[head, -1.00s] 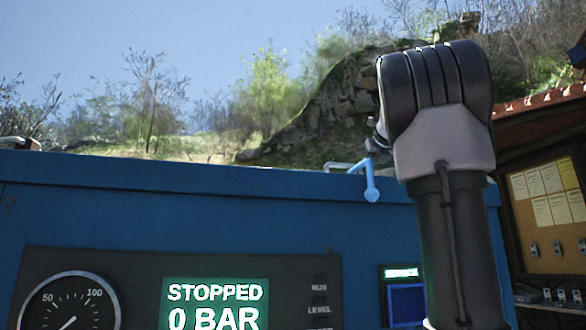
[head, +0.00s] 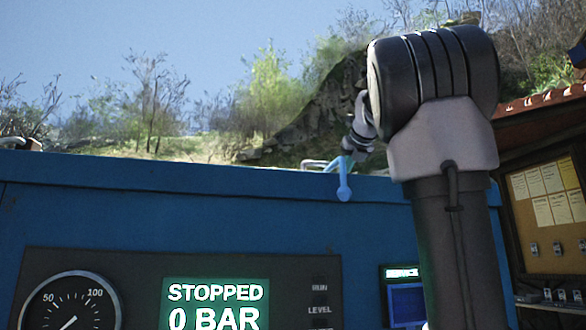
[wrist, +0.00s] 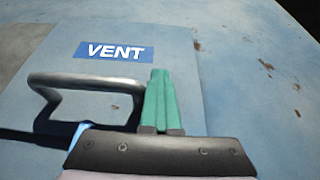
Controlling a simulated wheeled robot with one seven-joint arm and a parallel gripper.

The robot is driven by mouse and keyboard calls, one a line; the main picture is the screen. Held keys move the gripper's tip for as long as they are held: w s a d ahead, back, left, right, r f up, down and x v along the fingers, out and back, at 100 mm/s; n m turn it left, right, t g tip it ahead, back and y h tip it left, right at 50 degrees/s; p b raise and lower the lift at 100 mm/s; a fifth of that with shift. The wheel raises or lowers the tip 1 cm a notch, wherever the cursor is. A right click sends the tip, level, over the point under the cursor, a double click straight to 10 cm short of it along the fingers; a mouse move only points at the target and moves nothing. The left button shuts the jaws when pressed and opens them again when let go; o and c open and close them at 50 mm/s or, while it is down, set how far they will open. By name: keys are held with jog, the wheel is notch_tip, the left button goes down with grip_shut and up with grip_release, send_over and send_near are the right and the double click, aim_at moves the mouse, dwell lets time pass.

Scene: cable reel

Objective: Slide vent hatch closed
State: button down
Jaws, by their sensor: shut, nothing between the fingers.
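In the wrist view the vent hatch is a pale blue-grey plate (wrist: 110,70) with a blue VENT label (wrist: 112,51) and a grey metal bar handle (wrist: 75,80). My gripper (wrist: 159,80) has green fingers, shut together and empty. They stand just right of the handle's right end and seem to touch it. In the head view the handle (head: 313,164) shows small on top of the blue cabinet, with a light-blue arrow-shaped piece (head: 343,182) hanging over the front edge.
The blue cabinet (head: 120,215) carries a round gauge (head: 70,303) and a green screen (head: 215,303) reading STOPPED 0 BAR. A small lit panel (head: 403,295) sits right of these. A notice board (head: 545,195) stands at the right.

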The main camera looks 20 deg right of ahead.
jog(key=shift+w+a, duration=0.2)
jog(key=shift+a, duration=3.45)
jog(key=shift+w+a, duration=0.2)
jog(key=shift+a, duration=3.45)
jog(key=shift+d+r, duration=0.55)
jog(key=shift+r, duration=0.2)
jog(key=shift+d+r, duration=0.5)
jog(key=shift+r, duration=0.25)
jog(key=s+r, duration=0.2)
jog(key=s, duration=1)
jog(key=shift+a, duration=0.3)
